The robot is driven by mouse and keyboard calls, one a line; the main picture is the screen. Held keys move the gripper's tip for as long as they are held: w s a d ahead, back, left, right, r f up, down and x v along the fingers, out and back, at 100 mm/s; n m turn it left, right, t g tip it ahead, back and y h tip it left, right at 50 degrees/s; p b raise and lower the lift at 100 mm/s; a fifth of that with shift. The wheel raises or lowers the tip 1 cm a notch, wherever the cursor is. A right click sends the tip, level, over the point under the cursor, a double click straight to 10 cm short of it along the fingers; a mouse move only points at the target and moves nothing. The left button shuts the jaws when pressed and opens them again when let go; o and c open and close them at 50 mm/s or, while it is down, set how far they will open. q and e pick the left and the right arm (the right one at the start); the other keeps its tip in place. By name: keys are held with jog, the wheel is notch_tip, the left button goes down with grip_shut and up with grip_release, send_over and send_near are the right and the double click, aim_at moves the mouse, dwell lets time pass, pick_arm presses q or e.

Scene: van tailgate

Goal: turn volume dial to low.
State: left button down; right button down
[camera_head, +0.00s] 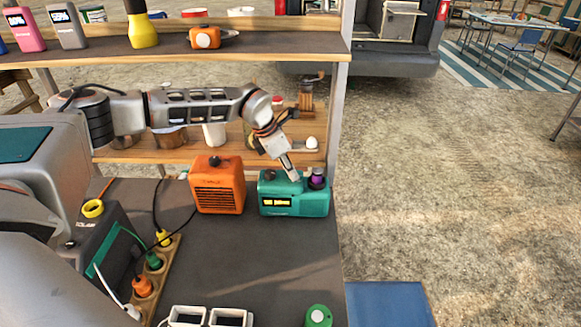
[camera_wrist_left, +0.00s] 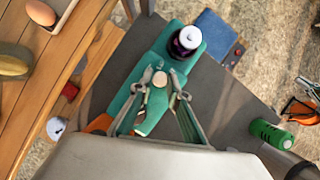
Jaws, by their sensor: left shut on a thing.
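A teal device (camera_head: 310,205) with a small lit display on its front stands on the dark counter at its right end. It also shows in the left wrist view (camera_wrist_left: 155,110). My left gripper (camera_head: 294,178) reaches down from above to the device's top. In the left wrist view the fingertips (camera_wrist_left: 161,82) are close on either side of a small pale round knob (camera_wrist_left: 160,78), and the gripper is shut on it. A purple and black round piece (camera_head: 317,179) sits on the device's top right, beside the gripper. The dial's marking cannot be read. My right gripper is not in view.
An orange box (camera_head: 218,187) with a grille stands just left of the teal device. A power strip (camera_head: 158,272) with plugs and cables lies further left. A green round item (camera_head: 319,316) is at the front. The counter's middle is clear. A wooden shelf (camera_head: 290,150) runs behind.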

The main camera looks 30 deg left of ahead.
aim_at(283, 179)
pick_arm(q)
jog(key=shift+w+a+m+g+p, duration=0.1)
jog(key=shift+m+g+p, duration=0.3)
jog(key=shift+m, duration=0.7)
jog(key=shift+h, duration=0.3)
jog(key=c, duration=1.9)
grip_release()
jog(key=v, duration=0.5)
jog(key=shift+a+r, duration=0.1)
jog(key=shift+r, duration=0.05)
jog(key=s+a, duration=0.2)
jog(key=a, duration=0.1)
jog(key=s+a, duration=0.5)
jog(key=a, duration=0.1)
jog(key=shift+s+a+f, duration=0.15)
jog(key=shift+a+f, duration=0.05)
